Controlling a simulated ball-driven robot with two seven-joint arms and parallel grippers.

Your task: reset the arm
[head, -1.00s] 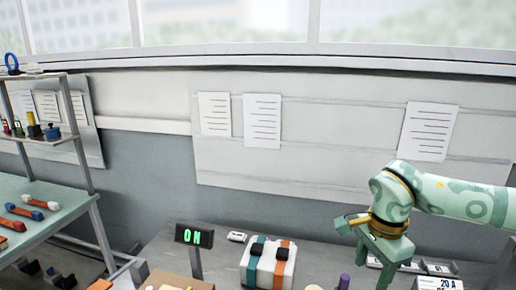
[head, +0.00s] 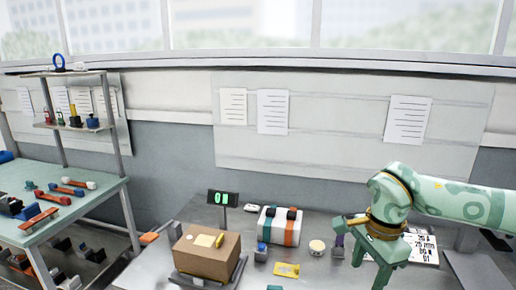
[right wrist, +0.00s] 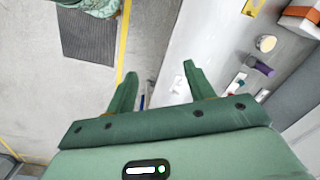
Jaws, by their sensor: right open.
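My right gripper (head: 374,262) is at the right of the head view, above the grey bench (head: 330,270). In the right wrist view its two green fingers (right wrist: 158,85) are spread apart with nothing between them. Below them lie the bench edge and the floor. My right arm comes in from the right side of the head view. My left gripper does not show in either view.
On the bench are a white breaker block (head: 271,226) with teal and orange bands, a lit green sign (head: 222,198), a cardboard box (head: 207,252), a yellow item (head: 286,269), a round cup (head: 317,247) and a purple item (head: 338,245). A teal table (head: 95,200) stands left.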

